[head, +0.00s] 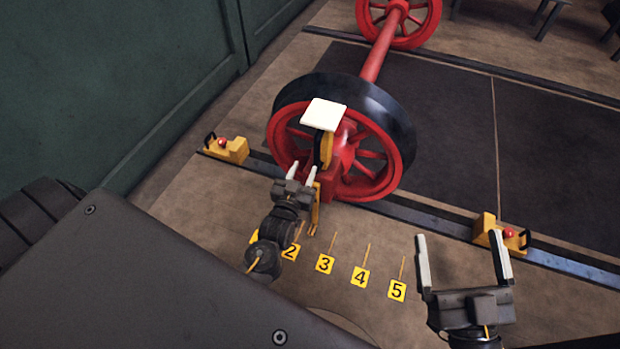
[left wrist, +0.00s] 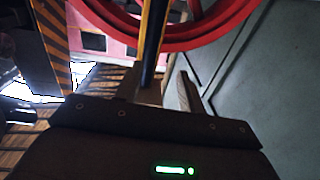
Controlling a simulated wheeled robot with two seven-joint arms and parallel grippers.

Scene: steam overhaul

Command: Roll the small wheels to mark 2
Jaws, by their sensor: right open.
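The small wheels are a red spoked pair on a red axle (head: 378,55). The near wheel (head: 380,182) has a black tread and stands on the rail; the far wheel (head: 420,30) is cut by the top edge. A yellow pointer (head: 316,212) hangs at the near wheel down towards the floor. The mark 2 plate (head: 290,252) lies on the floor, partly behind my left arm. My left gripper (head: 303,168) is at the near wheel's lower front, its fingers apart; a yellow-edged dark bar (left wrist: 156,40) shows beyond it. My right gripper (head: 462,245) is open and empty.
Yellow stops with red knobs stand at the rail, left (head: 235,152) and right (head: 488,228). Plates 3 (head: 325,264), 4 (head: 360,277) and 5 (head: 397,290) continue to the right. A green wall (head: 110,80) stands at left. The rail between wheel and right stop looks clear.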

